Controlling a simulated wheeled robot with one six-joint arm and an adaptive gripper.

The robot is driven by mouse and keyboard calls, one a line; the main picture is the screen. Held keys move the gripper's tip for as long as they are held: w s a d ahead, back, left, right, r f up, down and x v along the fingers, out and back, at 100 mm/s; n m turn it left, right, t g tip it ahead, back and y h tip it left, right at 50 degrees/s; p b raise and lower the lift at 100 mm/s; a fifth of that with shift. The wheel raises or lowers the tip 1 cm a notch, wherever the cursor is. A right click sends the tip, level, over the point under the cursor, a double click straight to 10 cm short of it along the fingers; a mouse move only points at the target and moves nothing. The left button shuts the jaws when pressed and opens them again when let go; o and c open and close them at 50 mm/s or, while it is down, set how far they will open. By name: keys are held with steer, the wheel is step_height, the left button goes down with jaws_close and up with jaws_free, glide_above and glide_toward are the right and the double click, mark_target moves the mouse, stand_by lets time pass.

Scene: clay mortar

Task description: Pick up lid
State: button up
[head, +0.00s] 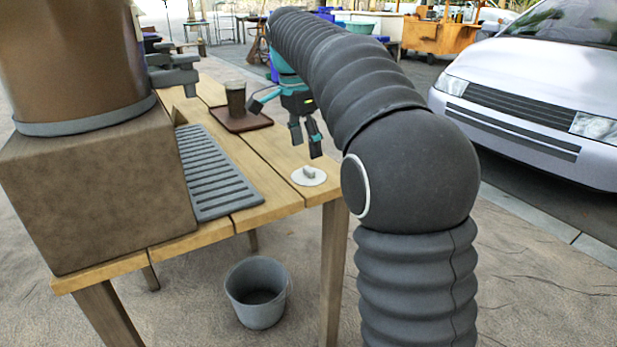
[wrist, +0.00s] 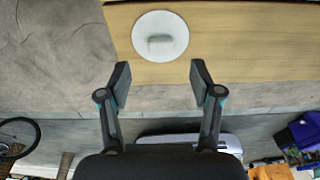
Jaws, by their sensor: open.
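The lid (head: 309,176) is a flat white disc with a small grey raised handle, lying on the wooden table (head: 268,203) near its right edge. In the wrist view the lid (wrist: 160,36) lies beyond my fingertips, roughly centred between them. My gripper (head: 307,147) is above the table, close to the lid and apart from it. In the wrist view my gripper (wrist: 159,86) has its two fingers spread wide with nothing between them.
A dark cup (head: 236,98) stands on a brown tray (head: 228,119) behind the lid. A grey slatted drain tray (head: 215,172) and a large brown dispenser (head: 75,60) on a block are to the left. A grey bucket (head: 257,292) stands on the ground.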

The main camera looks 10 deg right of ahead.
mark_target(309, 166)
steer(key=f, duration=0.3)
steer(key=f+b, duration=0.1)
steer(key=f, duration=0.1)
steer(key=shift+w+d, duration=0.15)
steer(key=shift+d, duration=0.1)
steer(key=c, duration=0.8)
